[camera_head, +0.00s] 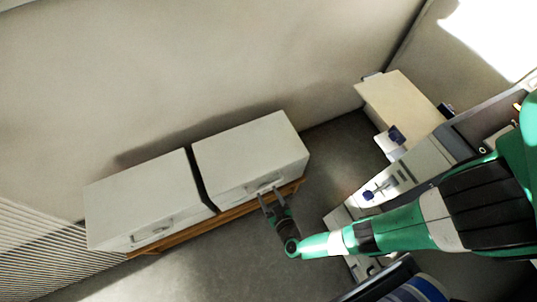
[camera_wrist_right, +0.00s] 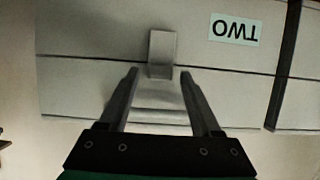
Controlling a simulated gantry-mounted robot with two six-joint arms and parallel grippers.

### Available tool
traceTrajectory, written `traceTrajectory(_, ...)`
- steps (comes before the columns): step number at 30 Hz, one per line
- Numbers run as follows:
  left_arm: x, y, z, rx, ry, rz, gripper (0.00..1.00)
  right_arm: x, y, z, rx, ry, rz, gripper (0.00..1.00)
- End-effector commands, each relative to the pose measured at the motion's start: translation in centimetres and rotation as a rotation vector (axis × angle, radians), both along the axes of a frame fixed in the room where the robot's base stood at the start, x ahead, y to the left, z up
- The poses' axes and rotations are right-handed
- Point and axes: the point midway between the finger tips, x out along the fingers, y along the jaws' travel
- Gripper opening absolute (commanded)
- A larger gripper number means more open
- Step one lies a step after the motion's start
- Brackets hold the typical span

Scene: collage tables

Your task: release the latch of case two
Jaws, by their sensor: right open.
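Case two (camera_head: 252,152) is the right one of two pale grey cases in the head view. Its label TWO (camera_wrist_right: 235,29) shows upside down in the right wrist view. A small grey latch tab (camera_wrist_right: 162,47) crosses the lid seam on the case's front. My right gripper (camera_head: 272,192) is at this front face. In the right wrist view its two fingers (camera_wrist_right: 160,74) are open, one on each side of the latch's lower end in the picture, with a light grey handle-like part between them. I cannot tell whether they touch anything. My left gripper is not in view.
Another grey case (camera_head: 145,198) stands left of case two, with a narrow dark gap between. Both rest on a wooden bench (camera_head: 237,212) against the wall. A pale cabinet (camera_head: 403,103) and grey equipment (camera_head: 410,165) stand at right. The floor (camera_head: 215,262) before the bench is clear.

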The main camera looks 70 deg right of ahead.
Motion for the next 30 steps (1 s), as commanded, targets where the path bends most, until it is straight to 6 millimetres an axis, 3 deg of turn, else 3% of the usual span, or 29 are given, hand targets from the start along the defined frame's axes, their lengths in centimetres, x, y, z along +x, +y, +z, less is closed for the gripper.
traceTrajectory(4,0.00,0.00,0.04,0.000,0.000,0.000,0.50,0.00,0.02,0.05,0.000,0.000,0.000,0.63)
traceTrajectory(15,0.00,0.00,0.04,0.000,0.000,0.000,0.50,-0.02,0.03,0.05,0.000,0.000,0.000,0.00)
traceTrajectory(30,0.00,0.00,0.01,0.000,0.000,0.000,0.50,-0.47,0.27,-0.92,-0.054,-0.042,-0.012,0.00)
